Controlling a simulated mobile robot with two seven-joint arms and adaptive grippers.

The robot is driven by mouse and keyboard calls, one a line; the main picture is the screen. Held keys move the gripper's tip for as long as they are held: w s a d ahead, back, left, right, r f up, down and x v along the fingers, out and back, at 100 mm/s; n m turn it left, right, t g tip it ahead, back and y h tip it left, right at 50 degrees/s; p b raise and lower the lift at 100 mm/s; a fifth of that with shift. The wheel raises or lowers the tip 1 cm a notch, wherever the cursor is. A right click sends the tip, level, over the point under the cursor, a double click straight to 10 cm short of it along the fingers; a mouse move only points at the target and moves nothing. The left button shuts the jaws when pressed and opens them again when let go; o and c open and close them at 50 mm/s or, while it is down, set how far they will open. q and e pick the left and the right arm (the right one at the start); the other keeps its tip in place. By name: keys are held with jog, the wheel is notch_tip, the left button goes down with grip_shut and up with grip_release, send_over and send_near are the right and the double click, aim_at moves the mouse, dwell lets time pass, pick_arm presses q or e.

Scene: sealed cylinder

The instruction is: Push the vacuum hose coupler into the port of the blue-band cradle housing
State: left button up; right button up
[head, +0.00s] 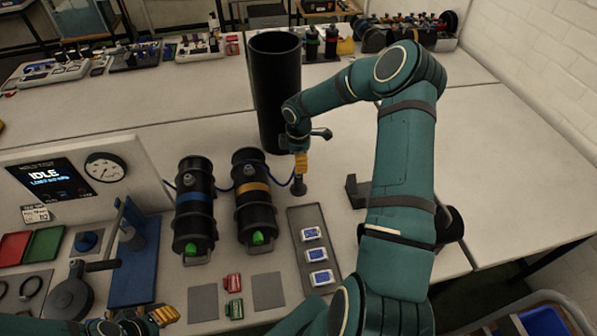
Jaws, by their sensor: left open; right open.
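The blue-band cradle housing (194,214) is a black cylinder with a blue band and a green end, lying in a cradle left of centre. A small grey fitting (187,180) shows on its upper part; I cannot tell whether it is the port. A thin blue hose (224,190) runs across both housings to a dark piece, seemingly the coupler (299,188), right of the yellow-band housing. My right gripper (301,166), with yellow fingers, is open directly above that piece; I cannot tell whether they touch. My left gripper (164,315) is open and empty at the bottom left.
The yellow-band housing (256,211) stands close beside the blue-band one. A tall black cylinder (275,95) rises behind. A grey tray (296,226) with blue-white packs lies to the right. A blue-based press (133,265) and gauge panel (80,178) stand left.

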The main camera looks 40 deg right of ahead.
pick_arm(q)
notch_tip(320, 180, down, 4)
jog(key=b, duration=0.3)
jog(key=shift+w+d+f, duration=0.1)
pick_arm(e)
notch_tip(320, 180, down, 5)
jog(key=shift+f, duration=0.1)
dwell(0.8)
grip_shut()
jog(key=shift+r, duration=0.2)
pick_arm(q)
jog(key=shift+r+p, duration=1.85)
jog(key=shift+r, duration=0.05)
pick_arm(e)
jog(key=shift+r, duration=2.85)
jog(key=shift+a, duration=0.1)
